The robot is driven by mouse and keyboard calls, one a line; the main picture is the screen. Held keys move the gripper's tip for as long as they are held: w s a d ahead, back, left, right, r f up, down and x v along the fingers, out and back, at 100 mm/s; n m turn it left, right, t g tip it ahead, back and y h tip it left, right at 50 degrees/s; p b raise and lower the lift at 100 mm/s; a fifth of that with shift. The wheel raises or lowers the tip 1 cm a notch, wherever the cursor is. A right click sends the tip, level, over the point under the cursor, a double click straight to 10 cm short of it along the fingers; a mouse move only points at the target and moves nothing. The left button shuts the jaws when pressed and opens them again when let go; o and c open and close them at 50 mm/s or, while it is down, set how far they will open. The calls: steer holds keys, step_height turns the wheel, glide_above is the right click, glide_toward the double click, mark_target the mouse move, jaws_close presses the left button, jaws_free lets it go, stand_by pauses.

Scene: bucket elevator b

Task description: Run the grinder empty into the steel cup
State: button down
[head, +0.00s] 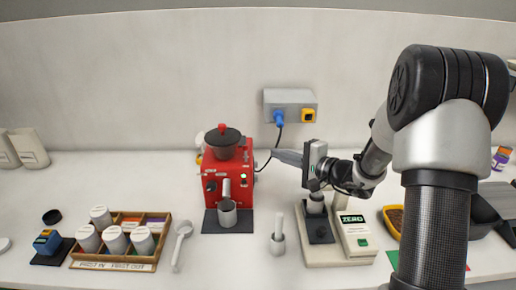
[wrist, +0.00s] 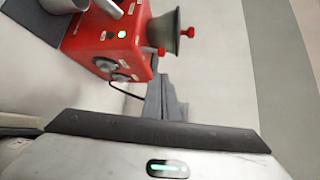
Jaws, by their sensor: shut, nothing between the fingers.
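The red grinder (head: 213,190) stands against the back of the counter, with a dark hopper and lid (head: 222,140) on top. The steel cup (head: 227,216) stands upright on the dark mat under its spout. My gripper (head: 274,155) is shut and empty, pointing left, a little to the right of the grinder at hopper height; I cannot tell if it touches. In the wrist view the shut fingers (wrist: 166,98) point at the grinder side (wrist: 140,45). Part of the cup (wrist: 62,5) shows at the top edge.
A wall socket box (head: 280,97) has a blue plug with a dark cord. A wooden tray (head: 160,250) of white jars and a scoop (head: 181,240) lie left.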

mark_target(246, 154)
steer(key=p+x, duration=0.1)
steer(key=x, duration=0.9)
steer(key=shift+p, duration=0.35)
steer(key=shift+d+f+b, duration=0.15)
steer(key=shift+f+b, duration=0.1)
steer(key=shift+b, duration=0.4)
steer(key=shift+s+b, duration=0.1)
steer(key=shift+b, duration=0.2)
